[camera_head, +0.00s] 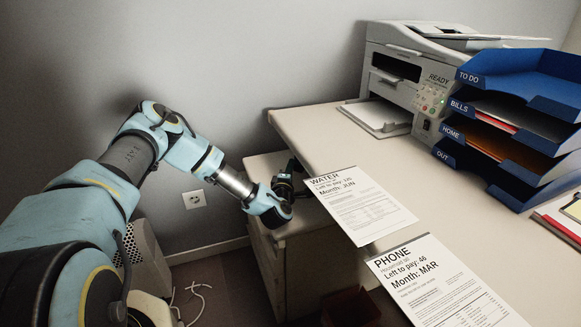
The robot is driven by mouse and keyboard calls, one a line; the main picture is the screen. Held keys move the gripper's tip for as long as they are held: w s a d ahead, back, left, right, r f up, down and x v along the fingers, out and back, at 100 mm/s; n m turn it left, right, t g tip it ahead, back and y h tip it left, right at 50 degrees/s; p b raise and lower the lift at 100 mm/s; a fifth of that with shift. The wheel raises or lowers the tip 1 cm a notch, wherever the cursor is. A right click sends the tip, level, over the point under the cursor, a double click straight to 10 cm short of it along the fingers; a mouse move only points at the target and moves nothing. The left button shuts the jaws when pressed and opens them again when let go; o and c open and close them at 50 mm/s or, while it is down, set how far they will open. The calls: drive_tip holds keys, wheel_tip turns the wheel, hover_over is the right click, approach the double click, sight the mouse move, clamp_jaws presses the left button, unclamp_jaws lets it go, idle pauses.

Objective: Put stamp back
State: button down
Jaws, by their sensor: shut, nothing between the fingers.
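My gripper (294,178) is at the end of my arm, over the top of a low pale cabinet (268,166) beside the desk's left edge. It is small and dark in this view. The fingers are shut with nothing between them. I cannot make out a stamp anywhere; the gripper and wrist hide part of the cabinet top. The WATER sheet (362,205), marked JUN, lies at the desk edge just right of the gripper. The PHONE sheet (440,285), marked MAR, lies nearer to me.
The desk (335,128) is clear between the sheets and the printer (420,85). Blue stacked trays (520,85) labelled TO DO, BILLS, HOME and OUT stand at right. A red-edged item (562,215) lies below them. A wall socket (194,199) and white cable (195,295) are at left.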

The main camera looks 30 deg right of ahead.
drive_tip(key=d+b, duration=0.1)
drive_tip(key=d, duration=0.1)
drive_tip(key=d+b, duration=0.2)
drive_tip(key=d, duration=0.1)
drive_tip(key=w+d+b, duration=0.1)
drive_tip(key=d, duration=0.2)
drive_tip(key=shift+d+f+b, duration=0.2)
drive_tip(key=shift+d+b, duration=0.05)
drive_tip(key=shift+b, duration=0.1)
drive_tip(key=shift+w+d+r, duration=0.15)
drive_tip(key=shift+d+r, duration=0.05)
drive_tip(key=shift+d, duration=0.15)
